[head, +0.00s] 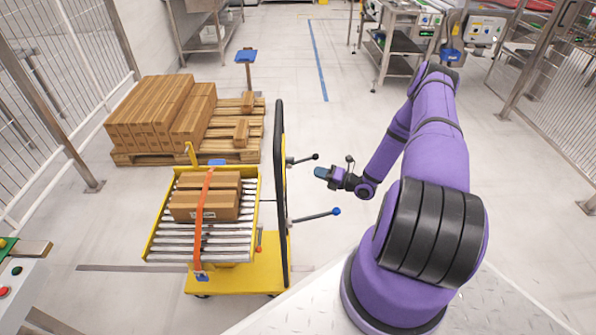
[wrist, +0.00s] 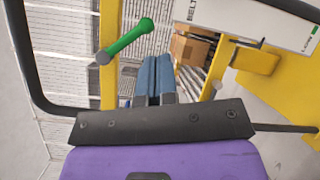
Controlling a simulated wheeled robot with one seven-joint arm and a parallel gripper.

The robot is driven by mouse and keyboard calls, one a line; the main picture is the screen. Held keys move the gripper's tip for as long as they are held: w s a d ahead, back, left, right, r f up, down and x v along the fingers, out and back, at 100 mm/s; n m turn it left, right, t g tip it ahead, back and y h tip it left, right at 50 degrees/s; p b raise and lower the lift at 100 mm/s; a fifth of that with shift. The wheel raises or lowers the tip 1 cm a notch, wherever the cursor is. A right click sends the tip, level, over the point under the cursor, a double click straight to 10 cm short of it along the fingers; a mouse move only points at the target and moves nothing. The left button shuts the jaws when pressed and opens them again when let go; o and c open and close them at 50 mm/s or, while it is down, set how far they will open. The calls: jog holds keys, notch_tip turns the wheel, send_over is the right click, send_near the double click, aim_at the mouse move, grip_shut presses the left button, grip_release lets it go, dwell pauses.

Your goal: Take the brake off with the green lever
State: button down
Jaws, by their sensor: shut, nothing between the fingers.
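The green lever (wrist: 127,41) shows in the wrist view as a slanted green grip with a grey end, up and left of my fingertips. I cannot make out its green grip in the head view. My gripper (wrist: 154,78) is shut and empty, its two blue-grey fingers side by side, with a visible gap to the lever in the picture. In the head view my gripper (head: 320,173) is in the air right of the yellow cart (head: 240,279), pointing left towards its black upright frame.
A lever with a blue knob (head: 337,211) and one with a black knob (head: 315,156) stick out from the cart's right side. Boxes (head: 205,205) under an orange strap (head: 201,240) lie on its rollers. A loaded pallet (head: 140,158) stands behind.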

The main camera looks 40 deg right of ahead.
jog(key=s+a+f+t, duration=0.3)
jog(key=s+f, duration=0.1)
jog(key=s, duration=0.2)
jog(key=shift+f+t, duration=0.3)
jog(key=shift+f, duration=0.1)
jog(key=d+r+x, duration=0.1)
jog(key=d+x, duration=0.1)
jog(key=x, duration=1)
jog(key=shift+w+r, duration=0.35)
jog(key=shift+w, duration=0.25)
